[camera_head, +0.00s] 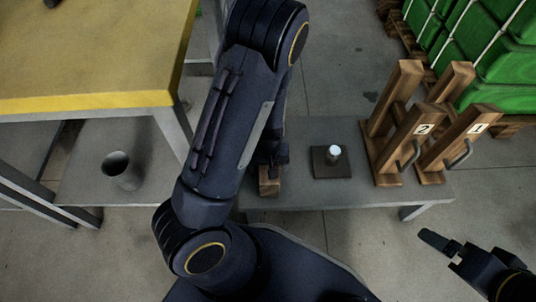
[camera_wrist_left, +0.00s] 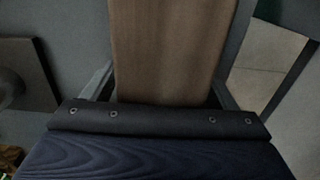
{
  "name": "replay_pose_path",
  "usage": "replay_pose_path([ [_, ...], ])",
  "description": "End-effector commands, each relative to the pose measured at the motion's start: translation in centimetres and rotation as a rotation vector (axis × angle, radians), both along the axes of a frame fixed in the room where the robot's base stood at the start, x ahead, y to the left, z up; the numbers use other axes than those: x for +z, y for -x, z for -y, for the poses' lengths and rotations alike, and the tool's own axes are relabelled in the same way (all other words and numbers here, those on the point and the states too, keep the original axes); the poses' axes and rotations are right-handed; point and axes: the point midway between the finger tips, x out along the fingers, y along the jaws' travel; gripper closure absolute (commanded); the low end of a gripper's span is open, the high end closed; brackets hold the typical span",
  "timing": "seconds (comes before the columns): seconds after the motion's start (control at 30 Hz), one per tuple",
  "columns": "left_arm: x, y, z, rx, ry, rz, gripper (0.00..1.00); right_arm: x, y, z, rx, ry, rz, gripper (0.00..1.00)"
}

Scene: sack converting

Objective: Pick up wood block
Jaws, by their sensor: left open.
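The wood block (camera_head: 269,187) is on the low grey table, mostly hidden behind my left arm in the head view. In the left wrist view the brown block (camera_wrist_left: 165,50) fills the upper middle, between the two fingers. My left gripper (camera_head: 270,160) is open at the block, with a finger on either side of it. A narrow gap shows beside the block on the right; contact on the left cannot be told. My right gripper (camera_head: 447,250) is at the lower right, away from the block; its opening is unclear.
A dark square plate with a metal peg (camera_head: 334,155) is right of the block. Wooden stands labelled 2 (camera_head: 423,129) and 1 (camera_head: 478,128) with metal handles are farther right. A yellow-edged table (camera_head: 90,103) and a grey cup (camera_head: 122,172) are left. Green crates (camera_head: 490,50) stand behind.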

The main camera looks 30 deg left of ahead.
Motion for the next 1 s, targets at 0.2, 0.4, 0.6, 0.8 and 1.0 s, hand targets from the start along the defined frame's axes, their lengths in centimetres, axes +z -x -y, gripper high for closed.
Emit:
replay_pose_path([
  [0.2, 0.06, -0.04, 0.01, 0.000, 0.000, 0.001, 0.23, 0.08, -0.01, 0.00, 0.000, 0.000, 0.000, 0.05],
  [0.4, 0.06, -0.04, 0.01, 0.000, 0.000, 0.001, 0.49, 0.08, -0.02, 0.00, 0.000, 0.000, 0.000, 0.05],
  [0.6, 0.06, -0.04, 0.00, 0.000, 0.000, 0.001, 0.75, 0.08, -0.01, 0.00, 0.000, 0.000, 0.000, 0.05],
  [0.8, 0.12, -0.11, -0.01, 0.000, 0.000, 0.004, 0.95, 0.10, -0.01, 0.01, 0.000, 0.000, 0.000, 0.05],
  [1.0, 0.34, -0.12, 0.00, 0.000, 0.000, 0.004, 0.95, 0.26, -0.01, 0.01, 0.000, 0.000, 0.000, 0.05],
])
